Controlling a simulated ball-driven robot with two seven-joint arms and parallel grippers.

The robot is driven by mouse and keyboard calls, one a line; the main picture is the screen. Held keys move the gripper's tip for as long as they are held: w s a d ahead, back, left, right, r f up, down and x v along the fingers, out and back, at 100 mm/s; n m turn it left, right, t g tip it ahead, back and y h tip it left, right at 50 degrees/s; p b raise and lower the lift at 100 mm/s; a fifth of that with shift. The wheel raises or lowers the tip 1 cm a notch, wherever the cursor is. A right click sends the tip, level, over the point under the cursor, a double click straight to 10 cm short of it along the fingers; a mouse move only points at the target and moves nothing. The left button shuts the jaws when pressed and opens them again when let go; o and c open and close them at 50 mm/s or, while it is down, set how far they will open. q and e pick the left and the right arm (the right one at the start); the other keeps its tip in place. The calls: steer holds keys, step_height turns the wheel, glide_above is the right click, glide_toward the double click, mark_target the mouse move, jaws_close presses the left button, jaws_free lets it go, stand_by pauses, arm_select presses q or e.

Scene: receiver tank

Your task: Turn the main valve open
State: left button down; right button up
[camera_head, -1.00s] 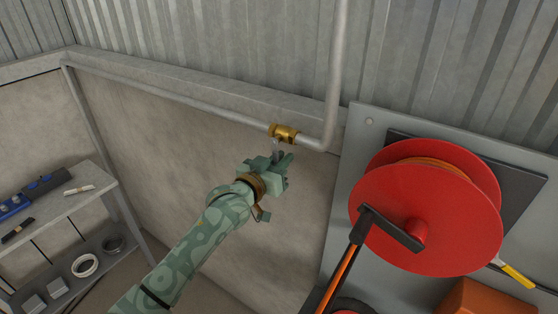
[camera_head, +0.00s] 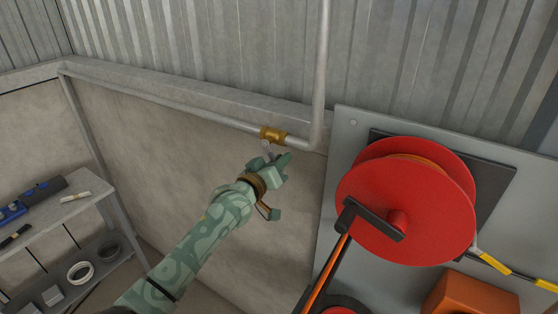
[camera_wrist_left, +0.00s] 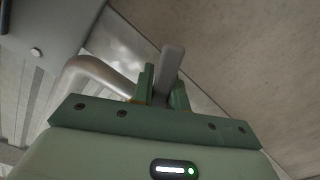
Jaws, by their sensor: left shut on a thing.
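The main valve is a brass body (camera_head: 273,134) on the grey pipe along the wall, in the middle of the head view. Its grey lever handle (camera_head: 267,147) slants down from the brass body to my left gripper (camera_head: 274,160). In the left wrist view the lever (camera_wrist_left: 173,60) stands between the green fingers of my left gripper (camera_wrist_left: 163,88), which is shut on it. The fingers hide the lower part of the lever. My right gripper is in neither view.
A red hose reel (camera_head: 405,205) on a grey wall panel (camera_head: 350,135) stands right of the valve. An orange box (camera_head: 470,297) is at the lower right. A shelf (camera_head: 62,212) with tools and rings is at the left. The wall below the pipe is bare.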

arm_select(q)
steer(key=c, duration=1.4)
jaws_free()
steer(key=v, duration=1.6)
steer(key=shift+s+a, duration=0.1)
